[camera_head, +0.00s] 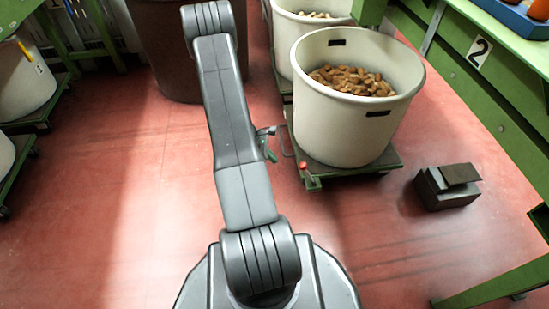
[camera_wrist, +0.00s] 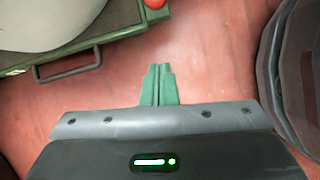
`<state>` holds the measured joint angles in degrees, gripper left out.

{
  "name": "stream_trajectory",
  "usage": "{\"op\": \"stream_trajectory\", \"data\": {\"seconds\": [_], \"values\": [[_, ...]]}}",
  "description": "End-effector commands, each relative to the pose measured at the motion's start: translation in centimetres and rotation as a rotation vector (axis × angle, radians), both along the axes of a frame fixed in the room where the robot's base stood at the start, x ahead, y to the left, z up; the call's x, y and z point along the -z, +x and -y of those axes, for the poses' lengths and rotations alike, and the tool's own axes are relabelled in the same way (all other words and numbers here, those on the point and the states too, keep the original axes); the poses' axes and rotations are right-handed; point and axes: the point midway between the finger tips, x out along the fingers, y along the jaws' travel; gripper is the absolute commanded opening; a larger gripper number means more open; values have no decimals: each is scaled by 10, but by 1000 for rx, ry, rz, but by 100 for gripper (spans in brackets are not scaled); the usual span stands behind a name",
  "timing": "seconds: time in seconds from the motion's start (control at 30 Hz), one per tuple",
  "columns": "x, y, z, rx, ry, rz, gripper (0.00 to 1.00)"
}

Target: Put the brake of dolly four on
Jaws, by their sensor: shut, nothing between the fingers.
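A green dolly (camera_head: 345,172) carries a big cream tub (camera_head: 345,125) full of corks, just right of my arm in the head view. I see no number on this dolly. A red knob (camera_head: 303,165) sits at its near left corner; it also shows at the top of the wrist view (camera_wrist: 155,3). Whether it is a brake lever, and its setting, I cannot tell. A wire handle (camera_wrist: 67,72) sticks out from the dolly's edge. My gripper (camera_wrist: 160,68), with green fingers, is shut and empty above the floor, apart from the knob; it shows beside the handle in the head view (camera_head: 270,155).
A dark box (camera_head: 440,190) lies on the floor right of the dolly. Another cork tub (camera_head: 300,30) and a brown barrel (camera_head: 170,50) stand behind.

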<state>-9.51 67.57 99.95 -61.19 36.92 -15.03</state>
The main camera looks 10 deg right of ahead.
Motion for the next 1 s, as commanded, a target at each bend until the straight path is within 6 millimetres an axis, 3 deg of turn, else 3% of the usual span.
{"op": "stream_trajectory", "data": {"seconds": [0.03,0.33,0.6,1.0], "values": [[16,-1,7,4,0,-3,0],[69,-2,41,3,-1,-2,0],[51,-6,72,2,0,0,0],[48,-7,76,0,0,0,0]]}}
